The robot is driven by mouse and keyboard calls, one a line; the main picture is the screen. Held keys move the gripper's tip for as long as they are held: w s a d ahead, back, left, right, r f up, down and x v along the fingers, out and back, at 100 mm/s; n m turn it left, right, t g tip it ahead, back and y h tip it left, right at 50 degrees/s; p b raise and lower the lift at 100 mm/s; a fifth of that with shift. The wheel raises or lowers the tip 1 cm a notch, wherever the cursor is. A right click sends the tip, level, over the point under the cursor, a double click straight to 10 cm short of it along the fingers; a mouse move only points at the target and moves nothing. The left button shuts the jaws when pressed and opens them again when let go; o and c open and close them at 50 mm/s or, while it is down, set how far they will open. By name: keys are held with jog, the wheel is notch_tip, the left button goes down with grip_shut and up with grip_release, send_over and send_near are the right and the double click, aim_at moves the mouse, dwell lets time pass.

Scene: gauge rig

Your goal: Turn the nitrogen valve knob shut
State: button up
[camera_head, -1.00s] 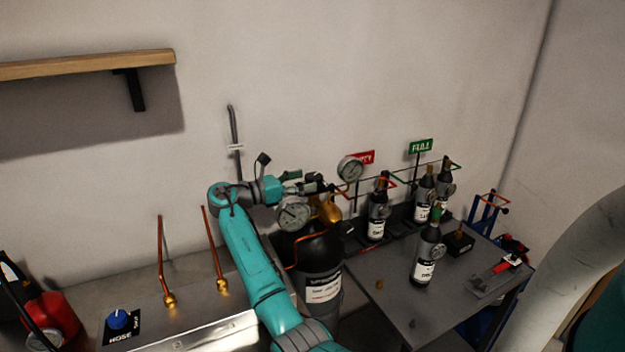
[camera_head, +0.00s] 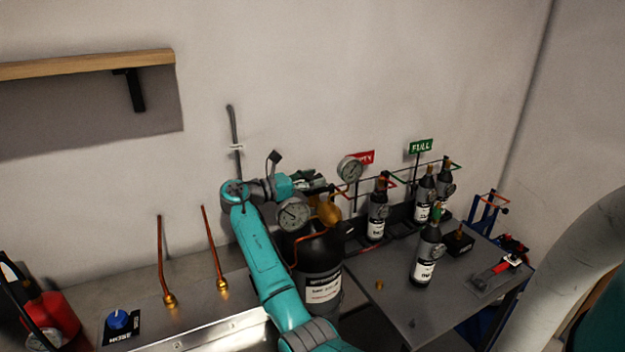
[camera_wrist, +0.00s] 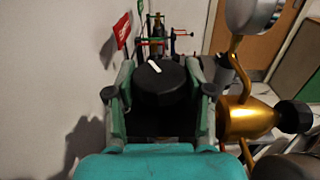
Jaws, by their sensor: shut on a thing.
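The nitrogen valve knob (camera_wrist: 162,84) is a black round knob with a white mark on its top, seen in the wrist view. My gripper (camera_wrist: 160,98) has one finger on each side of it and is shut on it. In the head view my gripper (camera_head: 312,184) is at the top of the black nitrogen cylinder (camera_head: 320,258), above its brass valve body (camera_head: 330,212); the knob is mostly hidden there. The brass fitting also shows at right in the wrist view (camera_wrist: 245,118). A round gauge (camera_head: 294,214) sits in front of the valve.
Several small bottles stand on the grey table (camera_head: 385,315) at right, with red and green (camera_head: 420,146) signs behind. Another gauge (camera_head: 350,169) is near the wall. Two copper tubes (camera_head: 213,250) and a blue knob (camera_head: 117,319) are at left on the bench.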

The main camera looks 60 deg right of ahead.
aim_at(312, 175)
jog(key=shift+d+m+g+y, duration=0.1)
jog(key=shift+m+g+y, duration=0.75)
jog(key=shift+g, duration=0.35)
jog(key=shift+m+g+y, duration=1.25)
jog(key=shift+g, duration=0.05)
jog(key=o, duration=1.2)
notch_tip(312, 175, up, 10)
